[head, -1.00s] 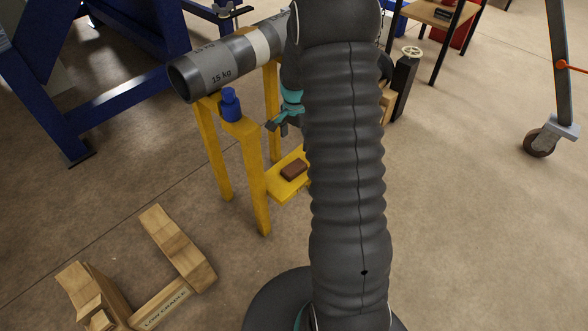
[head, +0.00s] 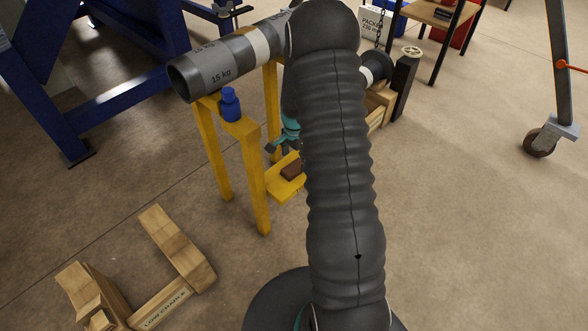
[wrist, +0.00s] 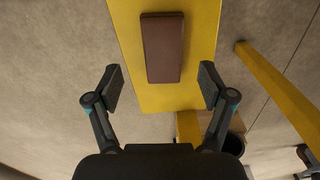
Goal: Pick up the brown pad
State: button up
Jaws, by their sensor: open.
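The brown pad (wrist: 162,48) is a flat oblong block lying on a yellow shelf (wrist: 202,28). It also shows in the head view (head: 291,170), low on the yellow stand and partly hidden by my arm. My gripper (wrist: 160,86) is open and empty, with its fingertips apart on either side of the pad's near end in the wrist view. The fingers look above the shelf, not touching the pad. In the head view my gripper (head: 281,148) shows only in part beside my arm, just above the pad.
A grey pipe (head: 222,68) marked 15 kg rests on the yellow stand (head: 254,180), with a blue bottle (head: 230,105) on its top bar. A wooden low cradle (head: 176,250) lies at lower left. Open floor is at right.

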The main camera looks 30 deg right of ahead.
aim_at(294, 167)
jog(key=shift+w+f, duration=0.2)
jog(key=shift+f, duration=2.05)
jog(key=c, duration=1.2)
